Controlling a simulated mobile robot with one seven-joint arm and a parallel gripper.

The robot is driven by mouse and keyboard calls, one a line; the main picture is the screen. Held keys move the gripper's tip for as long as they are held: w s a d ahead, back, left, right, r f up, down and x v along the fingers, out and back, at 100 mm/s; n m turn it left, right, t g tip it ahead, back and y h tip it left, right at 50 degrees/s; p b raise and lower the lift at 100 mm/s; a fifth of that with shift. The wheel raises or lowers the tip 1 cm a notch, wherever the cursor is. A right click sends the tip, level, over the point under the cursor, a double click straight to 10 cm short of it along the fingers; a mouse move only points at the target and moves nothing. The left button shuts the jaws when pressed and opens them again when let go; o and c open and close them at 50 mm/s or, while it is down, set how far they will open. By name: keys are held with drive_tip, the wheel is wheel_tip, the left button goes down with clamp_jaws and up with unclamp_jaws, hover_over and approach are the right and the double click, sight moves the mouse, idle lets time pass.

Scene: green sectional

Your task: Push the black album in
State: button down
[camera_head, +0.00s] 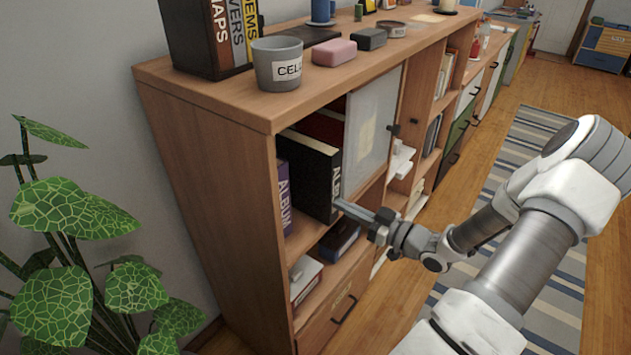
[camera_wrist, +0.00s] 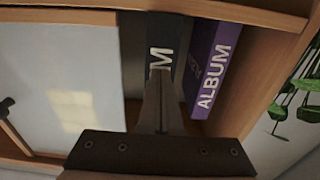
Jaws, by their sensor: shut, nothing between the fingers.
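The black album (camera_head: 310,175) stands upright in the upper shelf compartment of the wooden cabinet, with white lettering on its spine. It also shows in the wrist view (camera_wrist: 168,40), partly hidden behind my fingers. My gripper (camera_head: 341,205) is shut and empty, its tips at the lower part of the album's spine. In the wrist view the fingers (camera_wrist: 160,85) overlap the spine; whether they touch it I cannot tell for sure. A purple album (camera_wrist: 212,65) stands beside the black one, against the cabinet's side wall; the head view shows it too (camera_head: 284,195).
A frosted sliding door (camera_head: 370,125) covers the compartment beside the albums. A grey pot (camera_head: 277,63), a pink box (camera_head: 334,52) and other items sit on the cabinet top (camera_head: 215,97). A leafy plant (camera_head: 70,250) stands at left. The striped rug (camera_head: 545,240) has free floor around it.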

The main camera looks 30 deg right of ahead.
sight(324, 197)
drive_tip(key=shift+b+x, duration=0.3)
drive_tip(key=shift+x, duration=2.85)
drive_tip(key=p+v, duration=0.2)
drive_tip(key=v, duration=1.1)
drive_tip(key=shift+s, duration=0.25)
drive_tip(key=shift+d, duration=0.1)
